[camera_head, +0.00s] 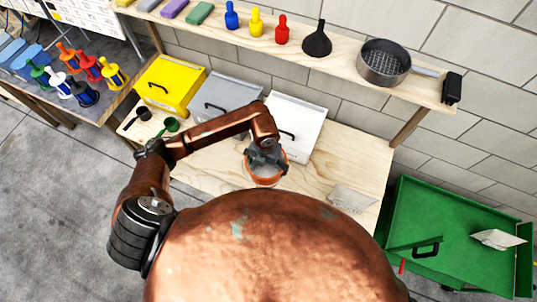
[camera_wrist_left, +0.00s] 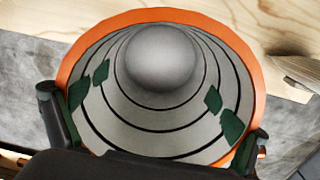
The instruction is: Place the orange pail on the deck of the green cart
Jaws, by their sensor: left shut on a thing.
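The orange pail (camera_head: 265,176) is at the front edge of the wooden workbench, below the white bin. My left gripper (camera_head: 266,158) is shut on it from above. In the left wrist view I look into the pail's open mouth, with its orange rim (camera_wrist_left: 163,14) and grey ringed inside. The fingers stand at the left and right of the rim. I cannot tell whether the pail touches the bench or hangs just above it. The green cart (camera_head: 425,215) is at the right, past the bench end, with a black handle and a whitish sheet (camera_head: 497,239) on its deck. My right gripper is not in view.
Yellow (camera_head: 168,88), grey (camera_head: 227,98) and white (camera_head: 293,125) bins stand along the bench (camera_head: 345,150). A crumpled sheet (camera_head: 352,198) lies at its right end. Most of the cart's deck is clear.

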